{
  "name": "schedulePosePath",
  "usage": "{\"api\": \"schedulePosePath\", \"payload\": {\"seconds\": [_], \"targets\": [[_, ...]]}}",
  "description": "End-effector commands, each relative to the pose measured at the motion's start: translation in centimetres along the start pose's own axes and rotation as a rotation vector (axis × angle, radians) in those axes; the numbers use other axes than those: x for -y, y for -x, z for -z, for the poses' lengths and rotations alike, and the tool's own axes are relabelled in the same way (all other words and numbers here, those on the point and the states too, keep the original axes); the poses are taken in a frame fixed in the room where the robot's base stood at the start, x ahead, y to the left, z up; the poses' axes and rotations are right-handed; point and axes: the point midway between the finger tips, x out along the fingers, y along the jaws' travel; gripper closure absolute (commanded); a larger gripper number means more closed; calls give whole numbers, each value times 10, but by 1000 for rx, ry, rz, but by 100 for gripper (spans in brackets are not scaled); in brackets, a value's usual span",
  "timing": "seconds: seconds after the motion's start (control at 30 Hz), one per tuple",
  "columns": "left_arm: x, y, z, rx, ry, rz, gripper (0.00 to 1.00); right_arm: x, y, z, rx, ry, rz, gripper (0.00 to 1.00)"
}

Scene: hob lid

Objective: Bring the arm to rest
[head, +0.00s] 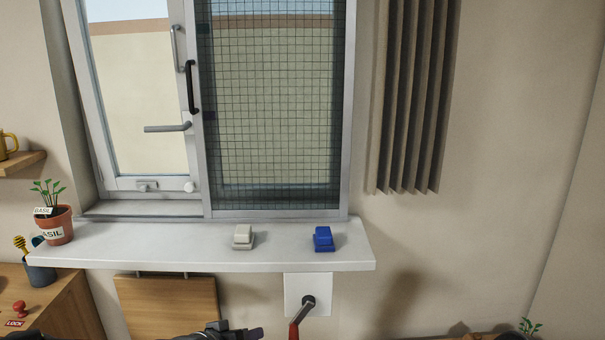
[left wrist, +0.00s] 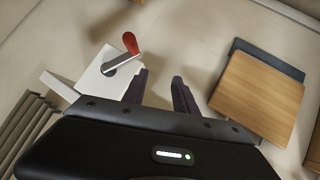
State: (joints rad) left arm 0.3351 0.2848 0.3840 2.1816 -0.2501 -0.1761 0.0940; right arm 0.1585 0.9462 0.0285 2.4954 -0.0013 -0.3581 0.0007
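My left gripper (head: 238,331) shows at the bottom edge of the head view, below the window sill and left of the crank. In the left wrist view its two dark fingers (left wrist: 161,77) stand apart with nothing between them. The crank (head: 302,316) sits on a white wall plate (head: 296,293) under the sill. In the left wrist view the crank's red knob (left wrist: 131,43) and the plate (left wrist: 97,76) lie just left of the fingers, apart from them. My right gripper is in neither view.
The white sill (head: 190,249) carries a white switch-like block (head: 243,237), a blue one (head: 323,239) and a potted basil plant (head: 57,226). A wooden panel (head: 167,306) is on the wall below, left of the crank.

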Motion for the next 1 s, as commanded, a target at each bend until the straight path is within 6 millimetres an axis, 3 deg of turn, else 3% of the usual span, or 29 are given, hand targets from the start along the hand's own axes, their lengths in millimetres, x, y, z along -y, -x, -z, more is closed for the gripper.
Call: {"api": "schedulePosePath", "payload": {"seconds": [0.03,0.17,0.3,0.4,0.5,0.6,0.67,1.0], "targets": [[2,-8,-41,72,46,2,66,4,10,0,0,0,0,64],[12,-14,-148,245,151,35,66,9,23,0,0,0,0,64],[13,9,-260,450,244,90,66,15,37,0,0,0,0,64],[9,37,-326,593,289,126,66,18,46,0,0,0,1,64],[3,63,-372,708,302,143,66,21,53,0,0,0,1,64],[-4,80,-399,783,297,147,66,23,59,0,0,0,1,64],[-8,85,-406,805,292,143,66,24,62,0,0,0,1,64],[-11,84,-406,807,286,136,66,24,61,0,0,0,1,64]]}}
